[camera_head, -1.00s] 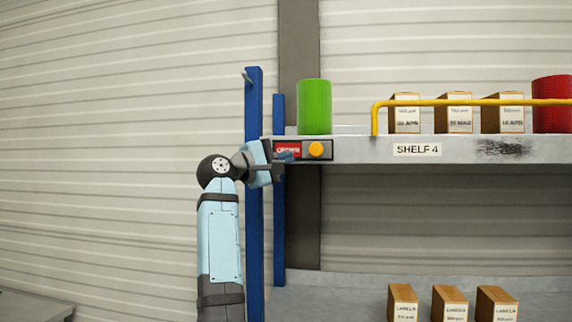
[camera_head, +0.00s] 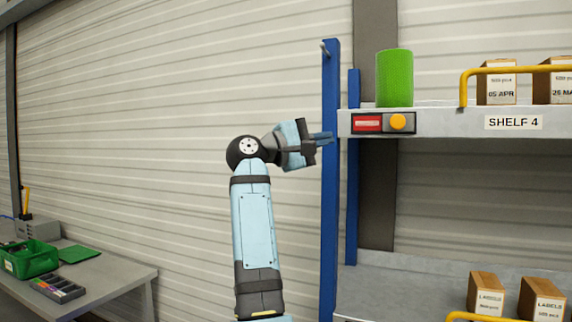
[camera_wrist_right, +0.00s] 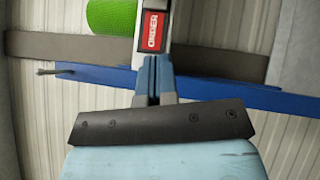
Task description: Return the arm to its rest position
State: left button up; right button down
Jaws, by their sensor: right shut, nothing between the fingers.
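My right arm rises from the bottom middle of the head view and bends to the right at its wrist. Its right gripper (camera_head: 324,139) is shut and empty, just in front of the blue shelf post (camera_head: 331,190). In the right wrist view the gripper (camera_wrist_right: 153,62) shows its two fingers together, pointing toward the red order label (camera_wrist_right: 153,31). The same red label (camera_head: 368,123) is on the shelf edge, right of the gripper, beside an orange button (camera_head: 397,122). My left gripper is not in view.
A green roll (camera_head: 394,78) stands on the shelf marked SHELF 4 (camera_head: 440,120). Boxes stand there behind a yellow rail (camera_head: 465,86). More boxes sit on the lower shelf (camera_head: 385,285). At left, a grey table (camera_head: 110,282) holds a green bin (camera_head: 30,258). The wall area left of the arm is clear.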

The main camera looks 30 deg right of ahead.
jog(key=shift+w+f, duration=0.1)
jog(key=a+f+m+t+y+p, duration=0.2)
jog(key=a+f+m+t+y, duration=0.3)
jog(key=f+t, duration=0.6)
jog(key=a+f+m+t+y+p, duration=0.25)
jog(key=f+m+t+y, duration=0.4)
jog(key=f, duration=0.75)
jog(key=a+f+m+t+y+p, duration=0.25)
jog(key=f+m+t+y, duration=0.55)
jog(key=f, duration=0.5)
jog(key=s+a+f+n+g+y+p, duration=0.1)
jog(key=s+a+f+n+g+y, duration=0.15)
jog(key=s+f+n, duration=0.4)
jog(key=s+a+f+n+g+y+p, duration=0.1)
jog(key=s+a+f+n+g, duration=0.15)
jog(key=s+f+n, duration=0.45)
jog(key=s+a+f+n+g+p, duration=0.1)
jog(key=s+f+n+g, duration=0.6)
jog(key=s+f, duration=0.7)
jog(key=s+g, duration=0.1)
jog(key=s, duration=0.3)
jog(key=shift+a+f+n+p, duration=0.25)
jog(key=shift+a+n+p, duration=0.05)
jog(key=shift+p, duration=0.05)
